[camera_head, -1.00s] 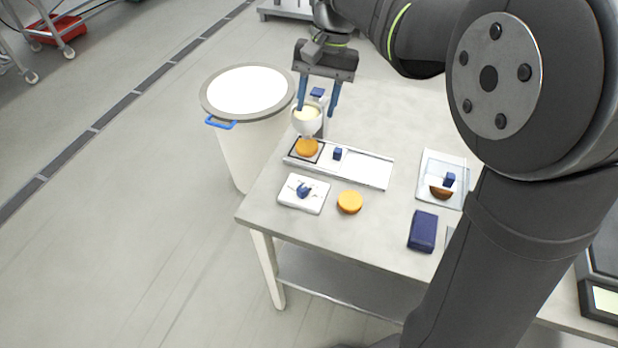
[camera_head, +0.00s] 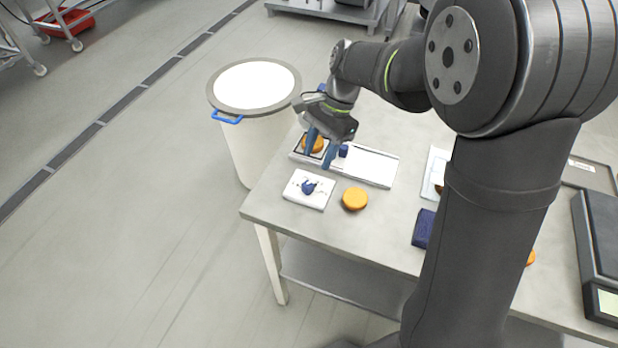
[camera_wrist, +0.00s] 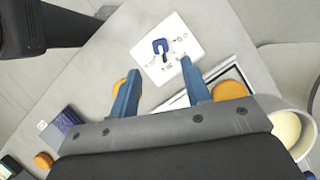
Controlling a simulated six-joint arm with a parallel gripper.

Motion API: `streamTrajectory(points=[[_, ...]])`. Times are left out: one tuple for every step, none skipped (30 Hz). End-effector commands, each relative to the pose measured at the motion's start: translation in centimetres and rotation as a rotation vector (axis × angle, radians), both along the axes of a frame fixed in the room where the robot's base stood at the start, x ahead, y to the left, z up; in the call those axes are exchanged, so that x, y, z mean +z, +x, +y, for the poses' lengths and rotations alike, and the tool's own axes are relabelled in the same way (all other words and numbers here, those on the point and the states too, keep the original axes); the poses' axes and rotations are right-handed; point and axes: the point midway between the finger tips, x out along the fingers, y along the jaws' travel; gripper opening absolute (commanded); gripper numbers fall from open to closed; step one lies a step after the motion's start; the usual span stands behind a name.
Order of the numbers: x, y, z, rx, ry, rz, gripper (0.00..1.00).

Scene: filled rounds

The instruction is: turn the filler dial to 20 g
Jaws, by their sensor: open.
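The filler dial is a white plate (camera_head: 322,200) with a dark blue knob (camera_head: 308,188) on the table's near left part. In the wrist view the white plate (camera_wrist: 190,40) lies just beyond my fingertips, with the blue knob (camera_wrist: 161,46) roughly between them in the picture. Small dark marks surround the knob; they are too small to read. My gripper (camera_head: 318,155) is open, blue fingers pointing down, above and behind the plate, apart from the knob. In the wrist view my gripper (camera_wrist: 160,69) has nothing between its fingers. The filler's funnel (camera_wrist: 291,133) shows at right.
An orange round (camera_head: 314,144) sits at the left end of a white track (camera_head: 372,168) behind the dial. Another orange round (camera_head: 354,199) lies right of the plate. A dark blue block (camera_head: 423,228) is farther right. A large white drum (camera_head: 245,150) stands left of the table.

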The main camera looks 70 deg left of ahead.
Motion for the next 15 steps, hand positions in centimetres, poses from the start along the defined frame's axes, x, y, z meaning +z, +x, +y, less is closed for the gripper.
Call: streamTrajectory(points=[[-1.2,-0.5,-0.2,0.002,-0.004,0.001,0.44],[-1.8,-0.7,-0.3,0.001,-0.005,0.000,0.44],[-2.5,-1.0,-0.5,0.001,-0.005,0.000,0.44],[-3.1,-1.2,-0.5,0.001,-0.003,0.001,0.44],[-3.6,-1.4,-0.5,0.001,-0.003,0.001,0.44],[-4.3,-1.7,-0.7,0.001,-0.004,0.002,0.44],[-4.8,-1.9,-0.7,0.001,-0.003,0.001,0.44],[-5.2,-2.0,-0.8,0.001,-0.002,0.001,0.44],[-5.7,-2.2,-0.8,0.000,-0.001,0.001,0.44],[-6.1,-2.4,-0.9,0.000,-0.002,0.002,0.44],[-6.4,-2.5,-0.9,0.000,-0.002,0.002,0.44],[-6.8,-2.6,-1.0,0.001,-0.001,0.001,0.44],[-7.0,-2.7,-1.0,0.001,-0.001,0.001,0.44],[-7.1,-2.8,-1.0,0.001,-0.001,0.001,0.44],[-7.3,-2.8,-1.0,0.001,0.000,0.001,0.44]])
